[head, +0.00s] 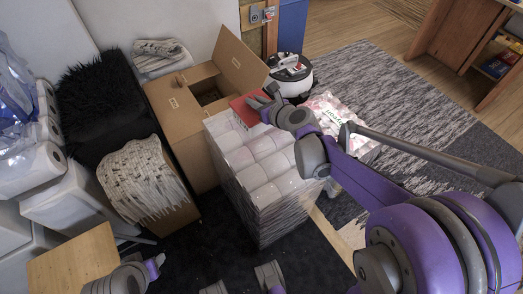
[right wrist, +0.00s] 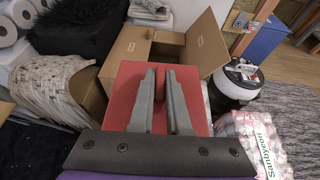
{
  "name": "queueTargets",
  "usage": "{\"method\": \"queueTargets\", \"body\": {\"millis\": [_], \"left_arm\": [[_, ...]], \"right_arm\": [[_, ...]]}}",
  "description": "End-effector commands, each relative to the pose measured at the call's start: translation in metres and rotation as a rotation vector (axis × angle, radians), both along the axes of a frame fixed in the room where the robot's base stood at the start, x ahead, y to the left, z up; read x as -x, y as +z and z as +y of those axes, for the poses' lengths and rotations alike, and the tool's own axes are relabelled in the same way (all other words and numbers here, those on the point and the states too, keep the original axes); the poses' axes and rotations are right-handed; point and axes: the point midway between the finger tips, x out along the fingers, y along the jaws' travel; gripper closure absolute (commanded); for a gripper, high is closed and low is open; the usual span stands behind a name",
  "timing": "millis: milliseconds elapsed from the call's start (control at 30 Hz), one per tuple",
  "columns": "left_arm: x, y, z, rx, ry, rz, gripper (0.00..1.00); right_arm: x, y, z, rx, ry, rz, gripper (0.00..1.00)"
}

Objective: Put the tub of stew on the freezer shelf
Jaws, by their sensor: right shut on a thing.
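My right gripper (head: 268,104) is shut on a red flat-topped box-like thing (head: 243,110), which I take to be the tub of stew; no label shows. In the right wrist view its red top (right wrist: 192,72) lies beneath the two grey fingers (right wrist: 158,98), which are close together. In the head view it appears over the back left corner of the wrapped stack, and I cannot tell whether it touches it. My left gripper is not clearly in view; only grey and purple parts of mine show at the bottom edge. I cannot make out a freezer shelf.
A wrapped stack of white rolls (head: 262,172) stands below my right arm. An open cardboard box (head: 180,115), a black furry stool (head: 98,105) and a fringed throw (head: 145,180) are left of it. A black-and-white round appliance (head: 291,75) and a printed pack (head: 338,112) are beyond.

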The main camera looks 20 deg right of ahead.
Motion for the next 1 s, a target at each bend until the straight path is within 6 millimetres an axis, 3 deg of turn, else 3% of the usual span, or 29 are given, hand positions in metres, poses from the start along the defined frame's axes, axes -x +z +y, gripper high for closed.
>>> {"method": "queueTargets", "body": {"millis": [33,233,400,700,1000], "left_arm": [[0.000,-0.026,0.000,0.000,0.000,0.009,0.50],[-0.002,-0.063,0.000,0.000,0.000,0.022,0.50],[-0.003,-0.075,0.000,0.000,0.000,0.026,0.50],[-0.005,-0.094,0.000,0.000,0.000,0.032,0.50],[-0.006,-0.103,0.000,0.000,0.000,0.035,0.50]], "right_arm": [[-0.002,-0.020,-0.007,0.001,-0.014,0.003,1.00],[-0.008,-0.039,-0.022,0.001,-0.046,0.002,1.00],[-0.010,-0.048,-0.028,0.003,-0.057,0.001,1.00],[-0.011,-0.096,-0.028,0.002,-0.059,0.000,1.00],[-0.010,-0.121,-0.028,0.002,-0.058,0.000,1.00]]}}
